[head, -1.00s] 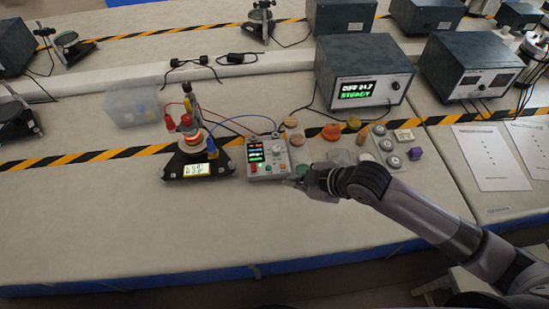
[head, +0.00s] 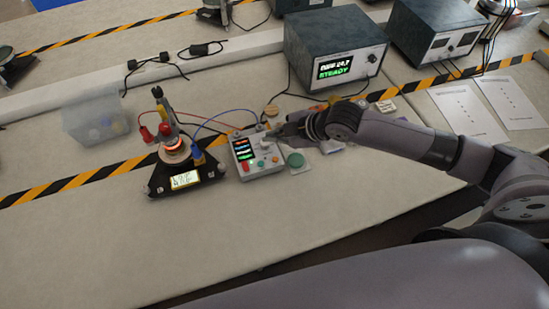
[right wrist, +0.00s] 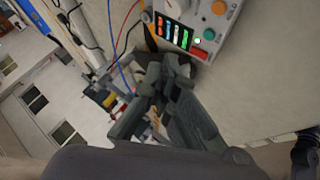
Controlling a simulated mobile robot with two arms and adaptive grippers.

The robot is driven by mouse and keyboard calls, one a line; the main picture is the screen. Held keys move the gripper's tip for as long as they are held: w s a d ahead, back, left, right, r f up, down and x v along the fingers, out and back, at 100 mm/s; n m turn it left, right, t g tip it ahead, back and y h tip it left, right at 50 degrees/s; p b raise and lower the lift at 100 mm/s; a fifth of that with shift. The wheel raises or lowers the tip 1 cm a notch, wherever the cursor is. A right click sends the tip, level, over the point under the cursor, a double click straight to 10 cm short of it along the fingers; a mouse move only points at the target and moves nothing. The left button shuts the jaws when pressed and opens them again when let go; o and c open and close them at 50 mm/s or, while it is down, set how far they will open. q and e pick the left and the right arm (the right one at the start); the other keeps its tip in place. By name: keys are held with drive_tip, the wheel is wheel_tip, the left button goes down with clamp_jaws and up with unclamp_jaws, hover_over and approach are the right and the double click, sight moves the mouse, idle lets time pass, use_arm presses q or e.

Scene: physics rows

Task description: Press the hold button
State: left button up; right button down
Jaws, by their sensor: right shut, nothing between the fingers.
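The grey control box (head: 266,168) stands on the bench with a lit display of several coloured lines. Its front edge carries a red button (head: 245,168), a green button (head: 261,163) and an orange button (head: 275,159); I cannot read which is the hold button. In the right wrist view the box (right wrist: 228,22) is at the top, with the red (right wrist: 199,52), green (right wrist: 209,34) and orange (right wrist: 219,7) buttons. My right gripper (head: 270,136) is shut and empty at the box's back right; contact cannot be told. My left gripper is out of view.
A black stand (head: 163,185) with a glowing ring and wires is left of the box. A clear bin (head: 92,122) stands further left. A meter reading STEADY (head: 335,45) is behind. The front bench is clear.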

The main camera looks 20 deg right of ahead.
sight(275, 161)
wheel_tip(275, 161, down, 3)
drive_tip(key=b, duration=0.3)
drive_tip(key=shift+s+f, duration=0.1)
drive_tip(key=shift+f, duration=0.1)
wheel_tip(275, 161, down, 3)
drive_tip(key=b, duration=0.3)
drive_tip(key=shift+f, duration=0.15)
drive_tip(key=shift+f+b, duration=0.5)
drive_tip(key=shift+f, duration=0.15)
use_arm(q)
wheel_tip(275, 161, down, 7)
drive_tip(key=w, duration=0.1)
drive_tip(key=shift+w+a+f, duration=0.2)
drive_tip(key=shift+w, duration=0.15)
use_arm(e)
drive_tip(key=shift+f, duration=0.15)
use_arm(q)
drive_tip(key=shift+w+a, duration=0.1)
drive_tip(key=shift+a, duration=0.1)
use_arm(e)
drive_tip(key=shift+f, duration=0.45)
